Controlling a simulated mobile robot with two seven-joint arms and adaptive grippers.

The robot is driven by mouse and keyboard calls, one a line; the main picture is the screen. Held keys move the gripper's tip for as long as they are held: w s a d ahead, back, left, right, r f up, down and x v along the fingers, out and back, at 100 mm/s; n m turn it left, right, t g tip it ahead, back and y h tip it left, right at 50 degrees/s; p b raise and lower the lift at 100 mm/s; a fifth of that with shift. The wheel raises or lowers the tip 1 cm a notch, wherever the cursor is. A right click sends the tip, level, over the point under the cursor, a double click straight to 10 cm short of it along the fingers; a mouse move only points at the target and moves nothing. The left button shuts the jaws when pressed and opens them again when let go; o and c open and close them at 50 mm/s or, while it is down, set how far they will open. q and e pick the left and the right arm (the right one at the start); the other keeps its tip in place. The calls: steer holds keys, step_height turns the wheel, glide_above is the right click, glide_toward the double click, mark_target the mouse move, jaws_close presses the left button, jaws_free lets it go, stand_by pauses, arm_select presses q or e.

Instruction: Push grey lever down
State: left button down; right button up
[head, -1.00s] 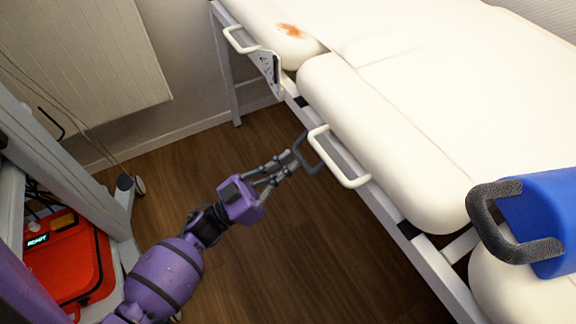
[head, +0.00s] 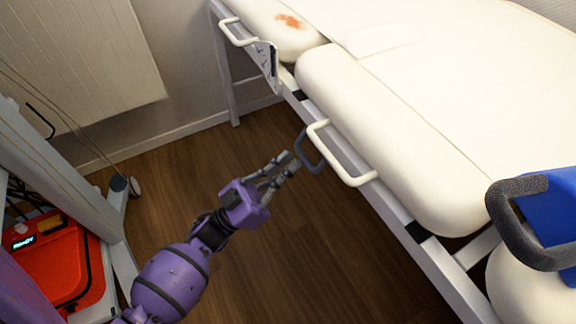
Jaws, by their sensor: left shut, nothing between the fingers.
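The grey lever (head: 308,153) is a dark grey loop on the near side rail of a white padded bed, just left of a white loop handle (head: 340,168). My left gripper (head: 290,164), on a purple arm, is shut and empty. Its fingertips are at the lower left of the grey lever, very close to it in the picture. I cannot tell whether they touch it. My right gripper is out of view.
The bed's side rail (head: 410,244) runs diagonally across the view. A dark padded handle on a blue part (head: 552,207) is at the right. A red device (head: 62,262) sits on a grey cart at lower left. Wooden floor between is clear.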

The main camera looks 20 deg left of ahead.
arm_select(q)
steer(key=shift+w+d+f+t+b, duration=0.15)
steer(key=shift+t+b, duration=0.15)
steer(key=shift+b, duration=0.4)
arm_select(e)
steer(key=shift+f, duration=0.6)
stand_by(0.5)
